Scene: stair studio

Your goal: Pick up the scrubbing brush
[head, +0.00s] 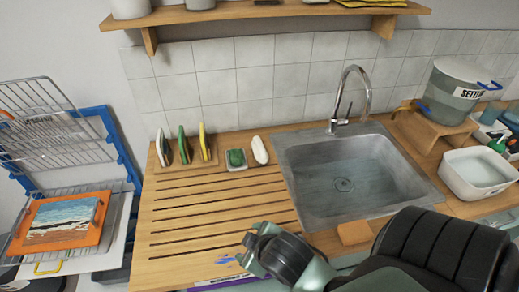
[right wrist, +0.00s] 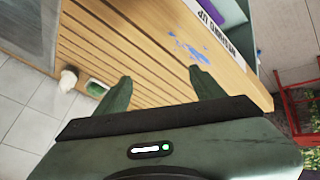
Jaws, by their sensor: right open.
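A small pale oval item (head: 260,150), which looks like the scrubbing brush, lies on the wooden counter left of the sink. It also shows in the right wrist view (right wrist: 68,80), beside a green piece in a small dish (right wrist: 97,88). Its bristles cannot be made out. My right gripper (right wrist: 160,84) is open and empty over the slatted drainboard, with its fingers apart. In the head view my right arm comes in from the lower right; the fingertips are not clear there. The brush is well beyond the gripper, towards the tiled wall. My left gripper is not in view.
A wooden rack (head: 188,160) with several upright pieces stands left of the small dish (head: 236,167). The metal sink (head: 405,203) and tap (head: 368,98) are to the right. A shelf (head: 270,12) overhangs the back. The slatted drainboard (head: 165,225) is mostly clear.

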